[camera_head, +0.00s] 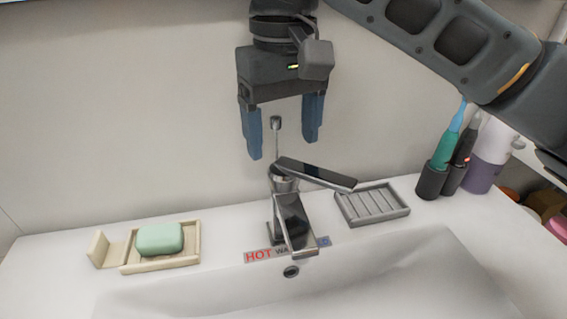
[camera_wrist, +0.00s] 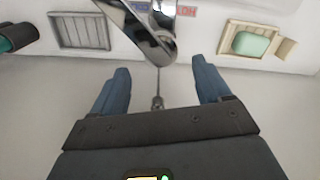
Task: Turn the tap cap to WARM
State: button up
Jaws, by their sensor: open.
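The tap (camera_head: 292,222) stands at the back of the sink, with its dark, shiny cap lever (camera_head: 316,174) on top pointing right and a little toward the viewer in the head view. A label strip (camera_head: 287,250) at its foot reads HOT in red at left, then partly hidden letters, with a blue part at right. My gripper (camera_head: 284,133) is open and empty above and behind the tap, its blue fingers pointing down. In the wrist view the lever (camera_wrist: 143,28) lies beyond the open fingers (camera_wrist: 164,78), apart from them.
A thin rod with a knob (camera_head: 276,124) rises behind the tap, between my fingers in the picture. A green soap (camera_head: 159,239) sits on a dish at left. An empty ridged dish (camera_head: 372,204) and toothbrush holders (camera_head: 432,180) stand at right. The sink basin is clear.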

aim_at(284, 159)
jog(key=shift+f, duration=2.7)
jog(key=shift+c, duration=0.3)
grip_shut()
